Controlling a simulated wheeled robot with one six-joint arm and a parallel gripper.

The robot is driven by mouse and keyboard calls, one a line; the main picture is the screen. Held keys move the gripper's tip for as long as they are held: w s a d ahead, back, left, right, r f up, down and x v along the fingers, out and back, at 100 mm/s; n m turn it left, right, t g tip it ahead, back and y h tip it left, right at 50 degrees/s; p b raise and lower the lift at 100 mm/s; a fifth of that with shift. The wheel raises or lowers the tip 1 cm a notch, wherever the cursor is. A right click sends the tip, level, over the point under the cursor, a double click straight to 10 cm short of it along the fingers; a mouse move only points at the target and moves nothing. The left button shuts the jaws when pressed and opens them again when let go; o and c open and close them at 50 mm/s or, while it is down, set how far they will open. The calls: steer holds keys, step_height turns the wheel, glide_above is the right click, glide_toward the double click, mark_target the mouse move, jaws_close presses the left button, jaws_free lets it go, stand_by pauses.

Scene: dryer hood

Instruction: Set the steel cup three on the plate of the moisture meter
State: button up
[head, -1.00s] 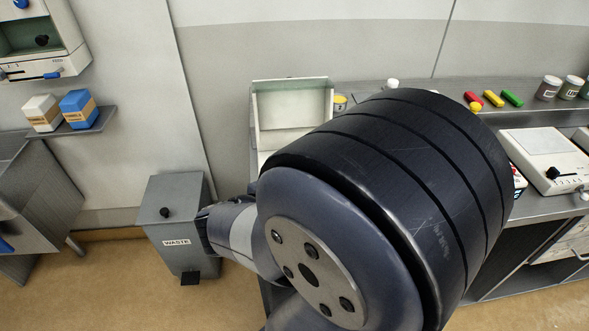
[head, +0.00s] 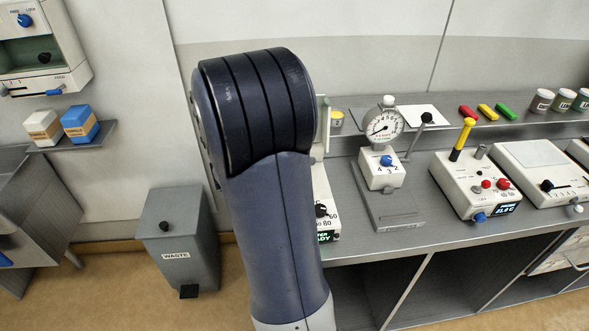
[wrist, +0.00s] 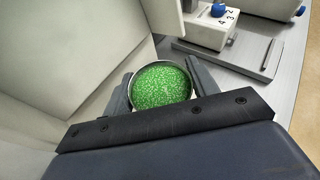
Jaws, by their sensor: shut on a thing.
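My gripper (wrist: 161,92) shows in the wrist view, its two dark fingers shut on either side of a round steel cup (wrist: 160,64). The cup is full of green granules; no number shows on it. Pale walls, probably of the open white instrument (wrist: 105,48), stand left of and behind the cup. In the head view my arm covers my gripper, the cup and most of a white instrument with a dial and green display (head: 327,222), which looks like the moisture meter. Its plate is hidden, and I cannot tell whether the cup touches anything below.
A dial gauge on a stand (head: 385,130) is right of the white instrument; its base (wrist: 225,58) shows in the wrist view. A box with a yellow lever (head: 475,185) stands farther right. A waste bin (head: 178,235) stands left, below a shelf with two boxes.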

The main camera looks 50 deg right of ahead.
steer(key=shift+w+d, duration=0.7)
steer(key=shift+w, duration=0.05)
step_height(320, 180, down, 3)
steer(key=shift+s+a+r, duration=0.1)
steer(key=shift+a+r, duration=0.05)
steer(key=shift+r, duration=0.05)
steer(key=shift+f, duration=1.6)
steer(key=shift+f+p, duration=0.45)
steer(key=shift+f, duration=0.15)
steer(key=shift+f, duration=0.2)
steer(key=o, duration=1)
